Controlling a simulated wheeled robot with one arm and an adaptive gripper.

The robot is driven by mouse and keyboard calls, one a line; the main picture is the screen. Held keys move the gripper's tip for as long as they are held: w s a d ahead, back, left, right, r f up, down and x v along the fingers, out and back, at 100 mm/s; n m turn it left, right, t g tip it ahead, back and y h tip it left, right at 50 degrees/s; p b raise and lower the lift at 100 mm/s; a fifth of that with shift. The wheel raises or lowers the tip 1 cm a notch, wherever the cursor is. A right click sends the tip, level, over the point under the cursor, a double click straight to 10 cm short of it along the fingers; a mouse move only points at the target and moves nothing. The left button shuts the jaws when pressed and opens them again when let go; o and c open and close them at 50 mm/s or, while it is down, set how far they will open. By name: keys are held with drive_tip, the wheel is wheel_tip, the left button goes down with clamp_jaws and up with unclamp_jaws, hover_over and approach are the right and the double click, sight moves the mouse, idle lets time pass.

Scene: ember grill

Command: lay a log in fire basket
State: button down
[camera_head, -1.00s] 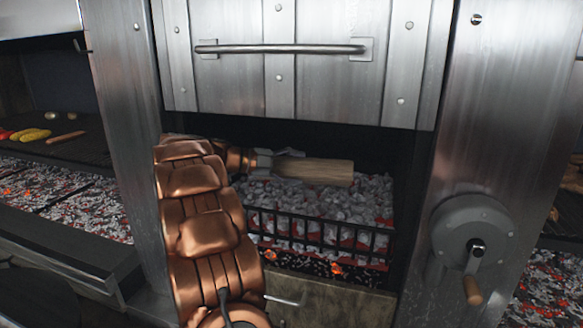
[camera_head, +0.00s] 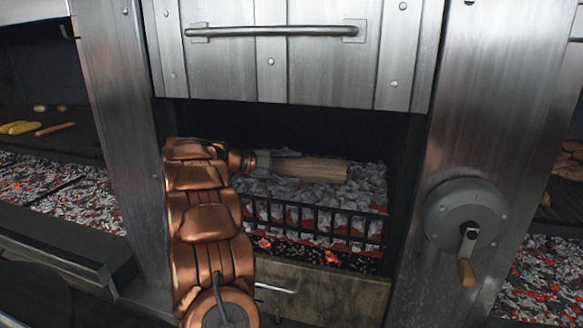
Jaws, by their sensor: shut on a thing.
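A pale brown log (camera_head: 318,170) lies lengthwise across the picture, over the grey and red coals (camera_head: 300,192) in the fire basket (camera_head: 320,218). My gripper (camera_head: 285,160) is inside the firebox opening and shut on the log's left end, which is partly hidden by it. The log looks level and close above or touching the coals; I cannot tell which. My copper arm covers the basket's left end.
A steel door with a bar handle (camera_head: 275,31) hangs above the opening. A crank wheel (camera_head: 467,215) is on the right steel post. Side grills with coals (camera_head: 75,200) flank it. A yellow food item (camera_head: 20,127) and a sausage (camera_head: 55,129) lie at left.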

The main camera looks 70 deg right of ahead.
drive_tip(key=shift+c, duration=1.6)
unclamp_jaws()
drive_tip(key=shift+r, duration=0.1)
drive_tip(key=shift+o, duration=1.1)
drive_tip(key=shift+a, duration=0.1)
